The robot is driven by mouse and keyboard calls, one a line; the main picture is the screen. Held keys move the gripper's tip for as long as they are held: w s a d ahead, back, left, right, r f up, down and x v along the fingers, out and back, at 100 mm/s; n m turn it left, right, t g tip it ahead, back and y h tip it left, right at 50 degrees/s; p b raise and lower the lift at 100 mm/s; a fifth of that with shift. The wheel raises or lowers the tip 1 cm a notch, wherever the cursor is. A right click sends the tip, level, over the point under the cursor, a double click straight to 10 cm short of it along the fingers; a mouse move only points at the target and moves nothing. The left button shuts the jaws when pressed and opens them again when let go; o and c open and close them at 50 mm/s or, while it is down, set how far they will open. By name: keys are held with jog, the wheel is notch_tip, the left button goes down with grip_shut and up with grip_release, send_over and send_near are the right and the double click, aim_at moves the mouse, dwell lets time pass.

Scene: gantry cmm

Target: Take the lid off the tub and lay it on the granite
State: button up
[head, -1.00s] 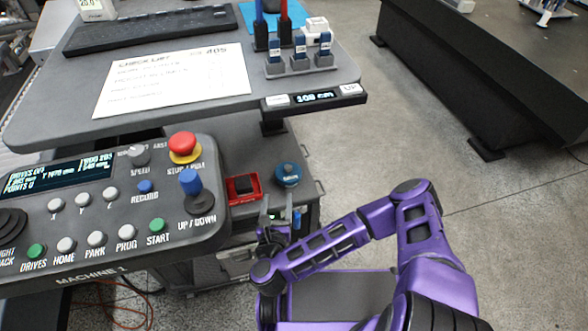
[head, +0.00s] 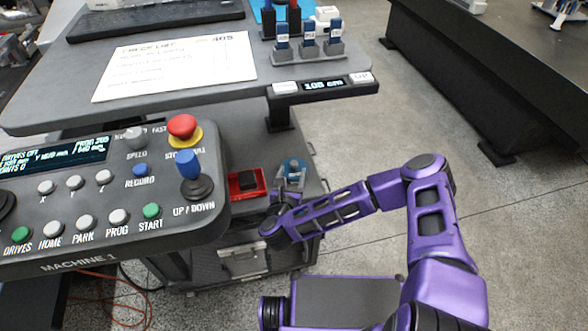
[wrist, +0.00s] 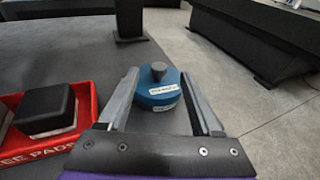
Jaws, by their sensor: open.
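The tub (wrist: 160,103) is a small round blue pot with a pale label, standing on the grey cart top. In the head view the tub (head: 296,166) is partly hidden by my gripper (head: 289,180). In the wrist view my gripper (wrist: 159,74) is open and empty, its fingers appearing either side of the tub; contact cannot be judged. A large dark slab, which looks like the granite (head: 500,60), stands at the upper right of the head view.
A red tray (wrist: 85,105) with a black block sits left of the tub. The control panel (head: 110,215) is further left. A desk (head: 200,105) overhangs behind, on a dark post (head: 279,116). Open floor (head: 400,130) lies between the cart and the dark slab.

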aim_at(293, 166)
jog(key=x, duration=0.5)
jog(key=shift+w+f, duration=0.25)
jog(key=shift+f, duration=0.05)
grip_shut()
